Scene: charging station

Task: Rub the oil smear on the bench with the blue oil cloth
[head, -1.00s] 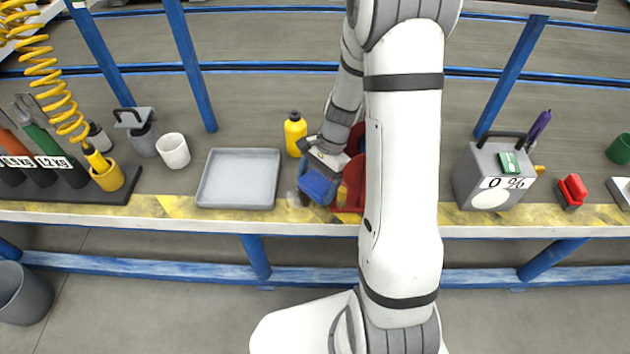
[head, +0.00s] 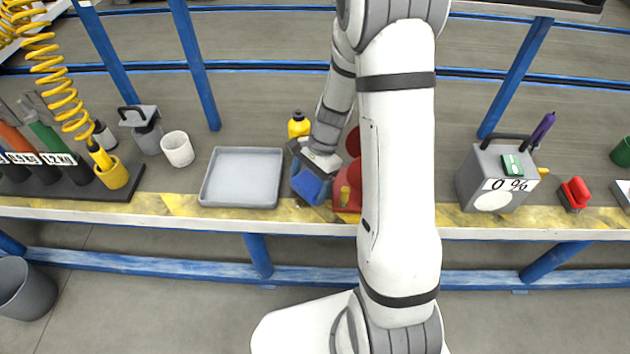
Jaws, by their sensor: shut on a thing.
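The blue oil cloth (head: 309,187) is in my gripper (head: 311,172), which is shut on it. The cloth hangs low over the front part of the bench (head: 480,217), between the grey tray and the red container. Whether it touches the bench top cannot be told. The oil smear cannot be made out clearly; the cloth and gripper cover much of the bench there, and only a small dark patch shows just below the cloth.
A grey tray (head: 241,177) lies close left of the cloth. A yellow bottle (head: 298,125) stands behind my gripper. A red container (head: 346,196) is close on the right, partly hidden by my arm. A white cup (head: 177,149) stands left of the tray.

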